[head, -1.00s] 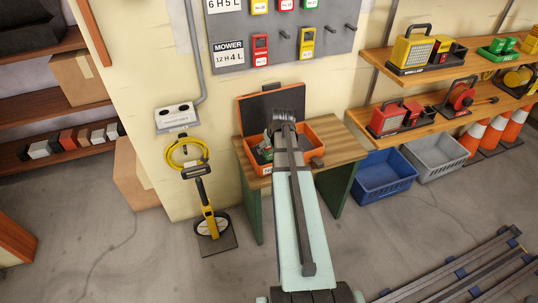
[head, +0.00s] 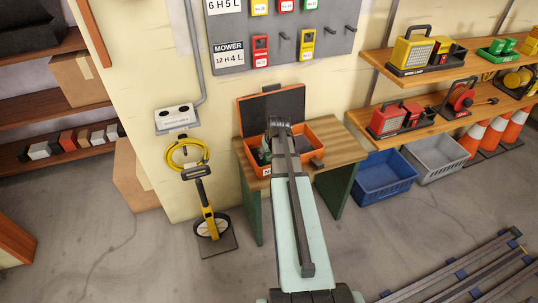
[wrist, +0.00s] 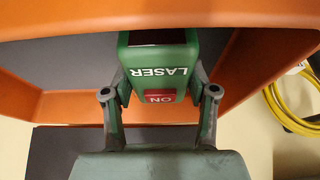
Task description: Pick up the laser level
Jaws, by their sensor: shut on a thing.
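The laser level (wrist: 158,65) is a green block marked LASER, with a red ON label, in the wrist view. My gripper (wrist: 158,92) is shut on it, one finger at each side. Orange case walls (wrist: 60,110) show around it, so it is in or just over the case; I cannot tell whether it touches the floor. In the head view my arm and gripper (head: 280,128) reach over the open orange case (head: 312,138) and largely hide the laser level.
The case stands on a wooden bench (head: 345,145), its dark-lined lid (head: 272,112) raised at the back. A yellow-and-black measuring wheel (head: 208,215) stands left of the bench. Blue (head: 385,180) and grey (head: 435,157) bins are on the floor to the right.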

